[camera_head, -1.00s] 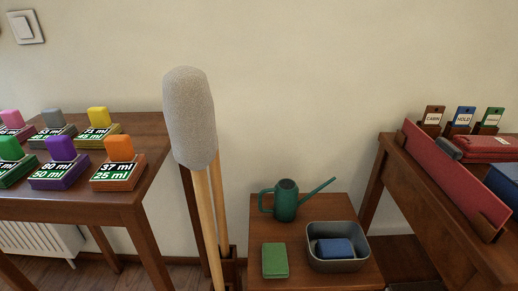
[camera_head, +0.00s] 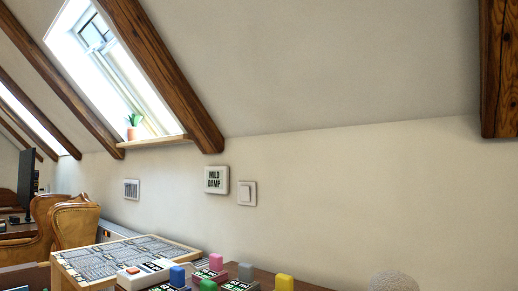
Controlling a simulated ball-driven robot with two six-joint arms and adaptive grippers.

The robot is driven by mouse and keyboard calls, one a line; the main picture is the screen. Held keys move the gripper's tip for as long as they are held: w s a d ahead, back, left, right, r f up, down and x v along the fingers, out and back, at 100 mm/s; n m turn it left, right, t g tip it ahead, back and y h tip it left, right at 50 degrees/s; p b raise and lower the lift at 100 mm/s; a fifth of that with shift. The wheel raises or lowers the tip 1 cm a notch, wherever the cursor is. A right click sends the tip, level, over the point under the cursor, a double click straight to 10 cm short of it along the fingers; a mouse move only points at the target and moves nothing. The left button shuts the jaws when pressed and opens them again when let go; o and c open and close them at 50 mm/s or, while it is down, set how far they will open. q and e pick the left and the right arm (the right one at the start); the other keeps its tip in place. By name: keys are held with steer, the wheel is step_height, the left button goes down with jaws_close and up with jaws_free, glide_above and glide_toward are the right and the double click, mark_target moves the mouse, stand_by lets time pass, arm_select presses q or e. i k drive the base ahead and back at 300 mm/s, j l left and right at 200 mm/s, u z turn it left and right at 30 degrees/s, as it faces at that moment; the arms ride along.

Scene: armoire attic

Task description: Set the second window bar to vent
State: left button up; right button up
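A roof window (camera_head: 120,75) sits in the sloped ceiling at the upper left, between dark wooden beams. Its pane looks bright, and thin frame lines cross its upper part; I cannot make out a bar or its setting. A second, farther roof window (camera_head: 22,115) shows at the left edge, partly hidden by a beam. Which of the two is the second one, I cannot tell. Neither of my grippers is in view.
A plant pot (camera_head: 132,132) stands on the window sill (camera_head: 152,141). A "MILD DAMP" sign (camera_head: 216,180) and a switch (camera_head: 247,194) are on the wall. Below are a table with a gridded board (camera_head: 130,258), coloured blocks and a leather armchair (camera_head: 74,222).

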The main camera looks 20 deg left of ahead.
mark_target(91, 33)
steer(key=u, duration=1.9)
steer(key=z, duration=0.3)
steer(key=i+j+z, duration=0.25)
steer(key=z, duration=0.2)
steer(key=i+j+z, duration=0.25)
steer(key=z, duration=0.25)
steer(key=j, duration=0.1)
